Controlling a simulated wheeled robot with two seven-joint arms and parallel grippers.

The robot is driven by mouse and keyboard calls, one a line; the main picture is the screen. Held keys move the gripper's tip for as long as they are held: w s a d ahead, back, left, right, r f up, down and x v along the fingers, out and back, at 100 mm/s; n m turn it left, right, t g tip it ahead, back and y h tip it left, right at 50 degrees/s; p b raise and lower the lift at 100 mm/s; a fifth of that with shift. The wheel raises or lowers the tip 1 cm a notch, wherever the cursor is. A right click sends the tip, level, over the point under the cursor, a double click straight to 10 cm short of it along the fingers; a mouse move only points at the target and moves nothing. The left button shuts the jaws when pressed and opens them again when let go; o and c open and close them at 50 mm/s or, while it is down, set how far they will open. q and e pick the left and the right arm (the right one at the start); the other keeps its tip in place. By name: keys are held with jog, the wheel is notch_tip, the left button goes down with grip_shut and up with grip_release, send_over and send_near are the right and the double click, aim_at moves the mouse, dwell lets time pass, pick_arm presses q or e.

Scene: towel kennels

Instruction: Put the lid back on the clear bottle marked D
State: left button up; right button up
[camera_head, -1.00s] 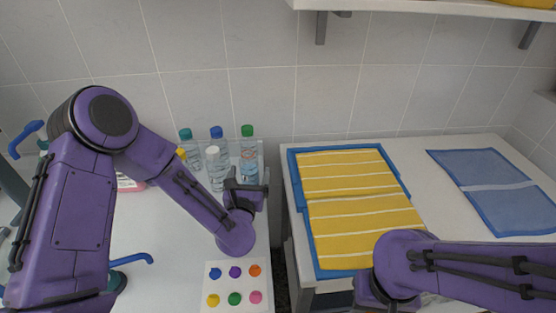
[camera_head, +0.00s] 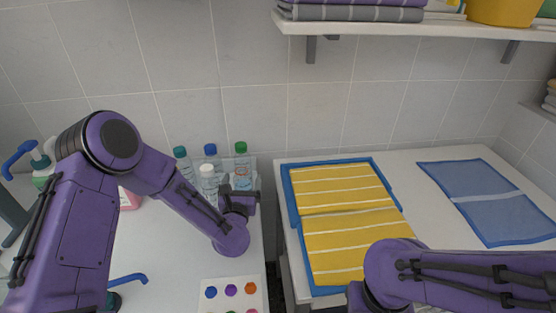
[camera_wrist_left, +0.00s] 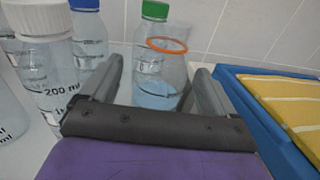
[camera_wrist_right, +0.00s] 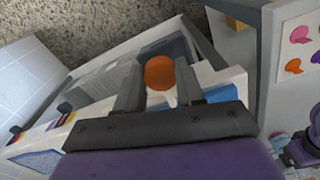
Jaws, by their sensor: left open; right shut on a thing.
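An orange lid (camera_wrist_right: 160,72) is between the fingers of my right gripper (camera_wrist_right: 158,88), which is shut on it. In the left wrist view, a clear bottle with an orange ring at its open mouth (camera_wrist_left: 166,45) stands between the spread fingers of my left gripper (camera_wrist_left: 155,90). My left gripper also shows beside the bottles in the head view (camera_head: 236,190). The bottle's body shows no readable D from here. A green-capped bottle (camera_wrist_left: 155,12) stands close behind it. In the head view my right gripper's fingers are hidden low in the picture.
Blue-capped (camera_head: 210,150), teal-capped (camera_head: 180,152) and white-capped (camera_head: 207,169) bottles stand close by. A white card with coloured spots (camera_head: 240,300) lies in front. Yellow towels (camera_head: 345,210) lie on a blue mat to the right, beside a blue towel (camera_head: 485,200). A shelf (camera_head: 410,28) hangs above.

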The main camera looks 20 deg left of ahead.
pick_arm(q)
jog(key=x, duration=0.3)
jog(key=shift+f, duration=0.1)
pick_arm(e)
jog(key=shift+r, duration=0.45)
pick_arm(q)
jog(key=c, duration=1)
jog(key=shift+c, duration=0.2)
